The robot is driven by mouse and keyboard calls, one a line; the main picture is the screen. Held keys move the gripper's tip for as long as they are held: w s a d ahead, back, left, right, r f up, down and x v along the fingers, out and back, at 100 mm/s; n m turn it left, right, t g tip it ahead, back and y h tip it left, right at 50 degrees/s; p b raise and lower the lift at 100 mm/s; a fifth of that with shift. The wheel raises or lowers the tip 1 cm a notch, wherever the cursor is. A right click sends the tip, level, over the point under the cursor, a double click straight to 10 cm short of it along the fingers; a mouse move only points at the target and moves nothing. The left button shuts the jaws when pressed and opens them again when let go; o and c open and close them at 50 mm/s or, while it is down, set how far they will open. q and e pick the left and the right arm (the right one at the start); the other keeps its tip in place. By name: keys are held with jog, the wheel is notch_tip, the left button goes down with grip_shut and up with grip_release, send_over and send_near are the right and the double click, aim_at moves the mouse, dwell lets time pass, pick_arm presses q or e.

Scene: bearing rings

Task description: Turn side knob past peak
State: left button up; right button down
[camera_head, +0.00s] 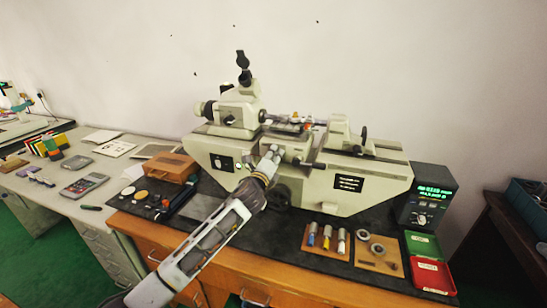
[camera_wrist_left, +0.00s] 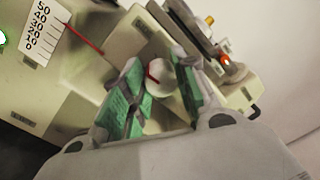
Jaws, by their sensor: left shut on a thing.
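The cream measuring machine (camera_head: 345,180) stands on the dark mat of the bench. My left gripper (camera_head: 272,155) reaches up from the lower left to its front side. In the left wrist view, its green-padded fingers (camera_wrist_left: 158,68) are shut on a pale round side knob (camera_wrist_left: 162,82) with a red mark on its face. The fingers stand on either side of the knob. A white scale (camera_wrist_left: 45,28) with numbers from 0 to 50 is on the machine at left, and a red pointer (camera_wrist_left: 84,38) slants across its edge. My right gripper is not in view.
A box with a green display (camera_head: 432,200) stands at the right end. Wooden blocks with cylinders (camera_head: 326,242) and rings (camera_head: 378,252) lie in front. Green and red trays (camera_head: 428,262) are beside them. A wooden box (camera_head: 170,166) and a black tray (camera_head: 150,198) are at left.

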pick_arm(q)
jog(key=o, duration=1)
jog(key=shift+s, duration=0.15)
jog(key=shift+v, duration=5.85)
jog(key=shift+a+f, duration=0.1)
jog(key=shift+f, duration=0.1)
